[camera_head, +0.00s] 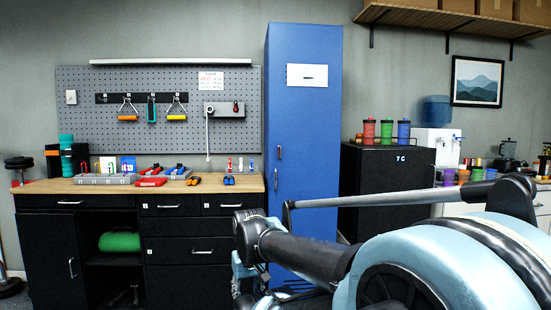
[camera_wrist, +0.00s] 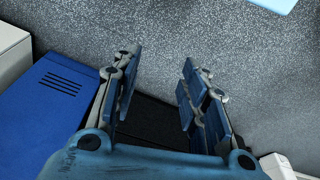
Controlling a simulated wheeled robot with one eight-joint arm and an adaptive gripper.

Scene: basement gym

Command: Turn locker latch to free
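The tall blue locker (camera_head: 305,110) stands in the middle of the head view, with its door closed. A small metal fitting (camera_head: 279,152) sits on the locker's left part, above a longer upright handle (camera_head: 276,180). I cannot tell from here which is the latch or how it is turned. My gripper (camera_wrist: 158,65) is open in the wrist view, with nothing between its fingers. It points down toward the speckled floor, apart from a blue vented panel (camera_wrist: 55,115) at the left that looks like the locker's. In the head view my arm mostly hides the gripper.
A wood-topped workbench (camera_head: 100,187) with tools stands left of the locker, under a pegboard (camera_head: 75,110). A black cabinet (camera_head: 385,180) stands right of it, with coloured canisters on top. My arm covers the lower right. Speckled floor (camera_wrist: 230,70) shows in the wrist view.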

